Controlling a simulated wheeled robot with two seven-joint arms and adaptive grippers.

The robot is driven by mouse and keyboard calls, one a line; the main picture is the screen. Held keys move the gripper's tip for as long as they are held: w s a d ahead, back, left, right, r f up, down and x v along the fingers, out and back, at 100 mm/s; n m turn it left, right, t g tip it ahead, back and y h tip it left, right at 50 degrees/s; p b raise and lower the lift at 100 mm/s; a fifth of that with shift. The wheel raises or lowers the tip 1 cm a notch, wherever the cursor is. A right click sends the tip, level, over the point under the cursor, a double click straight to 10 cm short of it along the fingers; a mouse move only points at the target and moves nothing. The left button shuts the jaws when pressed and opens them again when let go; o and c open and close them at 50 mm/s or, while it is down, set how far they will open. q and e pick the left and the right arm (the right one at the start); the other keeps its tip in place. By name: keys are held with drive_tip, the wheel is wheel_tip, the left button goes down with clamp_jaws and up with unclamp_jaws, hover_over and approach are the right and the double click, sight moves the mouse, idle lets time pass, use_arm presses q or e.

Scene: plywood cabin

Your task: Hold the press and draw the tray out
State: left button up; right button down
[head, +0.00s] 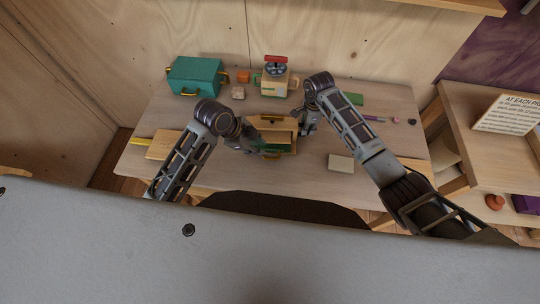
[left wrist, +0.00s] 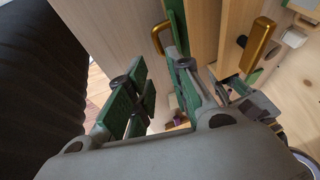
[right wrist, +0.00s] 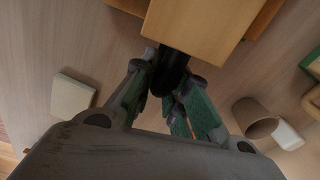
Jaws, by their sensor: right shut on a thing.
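The press (head: 274,123) is a small wooden box on the table, with a green tray (head: 275,147) at its front. In the left wrist view, the tray's green front (left wrist: 176,24) carries a gold handle (left wrist: 160,38). My left gripper (head: 257,150) is open at the front left of the press; its fingers (left wrist: 160,82) point toward the handle, with nothing visible between them. My right gripper (head: 303,128) is shut on a black knob (right wrist: 172,70) on the side of the press (right wrist: 198,28). The fingers partly hide the knob.
A teal box (head: 196,76) stands at the back left, and a cream machine with a red top (head: 275,78) at the back middle. A cream block (head: 341,163) lies right of the press. A yellow-edged board (head: 162,145) lies at left. Table front is mostly clear.

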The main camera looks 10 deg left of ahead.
sight(270, 158)
use_arm(q)
drive_tip(key=shift+d+f, duration=0.1)
drive_tip(key=shift+x, duration=5.9)
clamp_jaws()
drive_tip(key=shift+w, duration=0.1)
